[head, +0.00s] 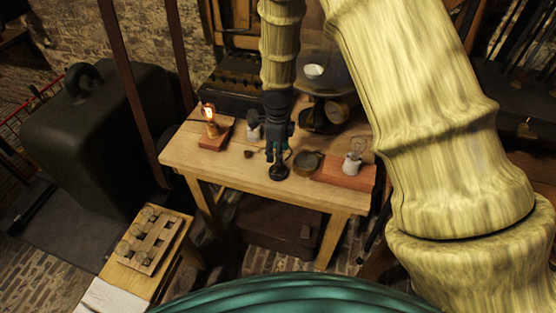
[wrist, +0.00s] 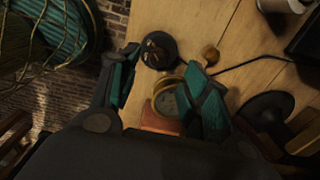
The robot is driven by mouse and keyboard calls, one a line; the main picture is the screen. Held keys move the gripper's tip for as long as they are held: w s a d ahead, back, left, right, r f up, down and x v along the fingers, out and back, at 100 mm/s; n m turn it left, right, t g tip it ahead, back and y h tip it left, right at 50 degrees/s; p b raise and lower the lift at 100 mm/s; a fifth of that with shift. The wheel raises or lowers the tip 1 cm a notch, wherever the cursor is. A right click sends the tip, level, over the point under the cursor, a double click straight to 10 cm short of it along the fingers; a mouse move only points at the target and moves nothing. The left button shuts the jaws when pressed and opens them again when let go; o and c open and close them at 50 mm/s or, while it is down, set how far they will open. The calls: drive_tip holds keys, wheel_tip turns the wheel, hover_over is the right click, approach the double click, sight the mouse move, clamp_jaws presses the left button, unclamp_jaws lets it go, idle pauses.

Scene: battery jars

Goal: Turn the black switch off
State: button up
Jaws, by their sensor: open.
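The black switch (head: 279,173) is a small round black piece near the front edge of the wooden table. In the wrist view the switch (wrist: 159,50) shows as a dark disc with brass-coloured parts on top, just beyond and between my fingertips. My gripper (head: 277,153) points down over the table close behind the switch. In the wrist view my gripper (wrist: 162,60) has its two teal fingers apart with nothing held between them. I cannot tell whether a finger touches the switch, nor which way its lever is set.
A lit bulb (head: 210,122) stands on a reddish base at the table's left. An unlit bulb (head: 356,153) stands on a reddish board (head: 340,172) at right. A round brass-rimmed instrument (head: 307,162) sits right of my gripper. A small wooden knob (head: 248,154) lies at left.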

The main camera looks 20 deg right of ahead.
sight(278, 167)
drive_tip(key=shift+s+f+p, duration=0.15)
drive_tip(key=shift+f+p, duration=0.65)
drive_tip(key=shift+f, duration=2.2)
clamp_jaws()
